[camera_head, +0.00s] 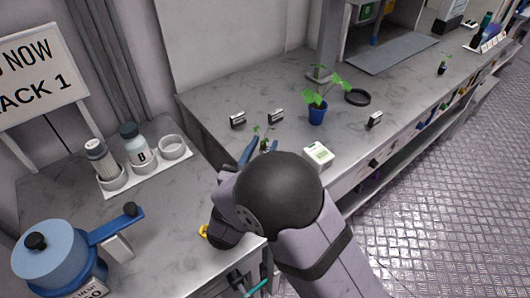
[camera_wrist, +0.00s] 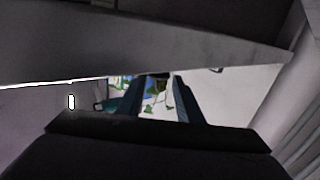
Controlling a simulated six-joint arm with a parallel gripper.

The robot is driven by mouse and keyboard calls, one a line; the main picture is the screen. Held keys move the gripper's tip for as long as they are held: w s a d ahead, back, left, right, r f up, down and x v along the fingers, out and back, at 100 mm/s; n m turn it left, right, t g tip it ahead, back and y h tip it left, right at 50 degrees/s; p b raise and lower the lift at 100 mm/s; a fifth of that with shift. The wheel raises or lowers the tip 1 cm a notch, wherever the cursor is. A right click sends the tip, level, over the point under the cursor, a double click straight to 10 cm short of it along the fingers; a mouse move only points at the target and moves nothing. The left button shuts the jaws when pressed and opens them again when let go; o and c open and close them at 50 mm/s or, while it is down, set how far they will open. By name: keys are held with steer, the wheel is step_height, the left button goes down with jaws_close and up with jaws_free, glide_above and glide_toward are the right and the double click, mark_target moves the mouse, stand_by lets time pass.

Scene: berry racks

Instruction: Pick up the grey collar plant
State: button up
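A small plant (camera_head: 264,141) with thin green leaves stands on the grey marble counter, just past my gripper (camera_head: 261,153) in the head view. Its lower part is mostly hidden by my arm, so I cannot tell its collar colour. My gripper's blue fingers are apart, on either side of this plant in the picture. In the wrist view my gripper (camera_wrist: 160,100) shows two dark fingers with a gap; green leaves (camera_wrist: 151,106) show between them, and I see no contact. A larger plant in a blue pot (camera_head: 317,113) stands farther right. A small dark-potted plant (camera_head: 442,69) is far right.
A black ring (camera_head: 357,97), a white-green box (camera_head: 318,155) and small labelled blocks (camera_head: 237,120) lie on the counter. At left are a bottle rack (camera_head: 150,178) and a blue pot-like device (camera_head: 50,255). The counter left of the blue-potted plant has bare room.

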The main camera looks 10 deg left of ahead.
steer(key=shift+w+d+p, duration=0.2)
steer(key=shift+w+p, duration=0.1)
steer(key=shift+w, duration=1)
steer(key=shift+w+d+p, duration=0.2)
steer(key=shift+w+p, duration=0.1)
steer(key=shift+w, duration=1)
jaws_close()
